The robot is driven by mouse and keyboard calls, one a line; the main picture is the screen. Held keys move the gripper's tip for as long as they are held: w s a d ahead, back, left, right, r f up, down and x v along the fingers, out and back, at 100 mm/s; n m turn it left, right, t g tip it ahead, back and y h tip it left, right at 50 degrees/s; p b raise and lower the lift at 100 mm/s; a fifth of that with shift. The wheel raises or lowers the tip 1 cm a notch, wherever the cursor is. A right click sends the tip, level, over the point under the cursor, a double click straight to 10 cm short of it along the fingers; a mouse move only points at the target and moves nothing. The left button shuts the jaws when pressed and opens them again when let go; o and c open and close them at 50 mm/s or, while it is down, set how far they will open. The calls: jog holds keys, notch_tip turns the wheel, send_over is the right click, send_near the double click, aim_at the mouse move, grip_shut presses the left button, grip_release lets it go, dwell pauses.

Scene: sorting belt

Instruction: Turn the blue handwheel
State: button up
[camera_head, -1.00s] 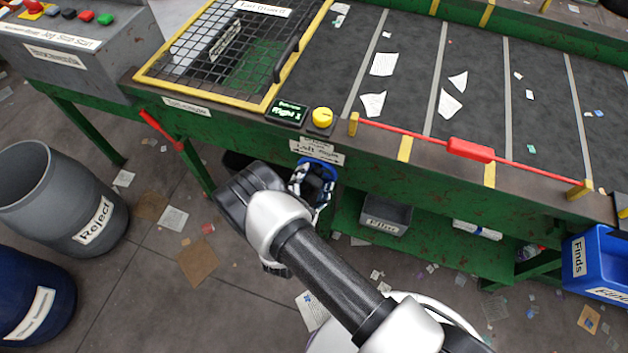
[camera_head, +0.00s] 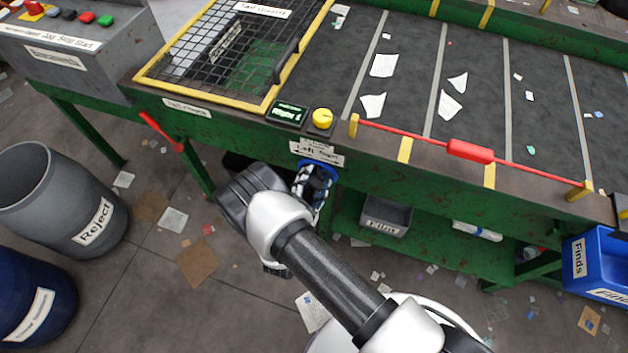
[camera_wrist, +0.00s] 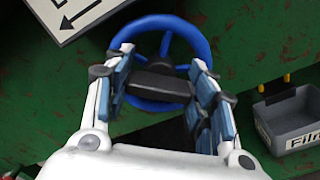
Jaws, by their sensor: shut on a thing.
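The blue handwheel (camera_wrist: 190,33) is on the green side of the belt frame, with spokes and a dark hub. In the head view only a bit of its rim (camera_head: 322,162) shows past my arm. My gripper (camera_wrist: 160,85) is at the wheel's face, its two fingers on either side of the dark bar (camera_wrist: 165,76) across the hub. The fingers are closed on that bar. In the head view my gripper (camera_head: 313,185) is partly hidden by my wrist. A white label with an arrow (camera_wrist: 82,12) is above the wheel.
A small display (camera_head: 287,113) and yellow knob (camera_head: 322,117) sit on the frame above the wheel. A red bar (camera_head: 470,150) runs along the belt edge. A grey bin (camera_wrist: 291,122) stands right of the wheel, below.

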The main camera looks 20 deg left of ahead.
jog(key=shift+a+n+b, duration=0.1)
jog(key=shift+n+b, duration=0.7)
jog(key=shift+n, duration=2)
jog(key=o, duration=1.1)
jog(key=shift+s, duration=0.1)
jog(key=s, duration=0.8)
jog(key=s+a, duration=0.1)
jog(key=s, duration=0.2)
jog(key=shift+s, duration=0.4)
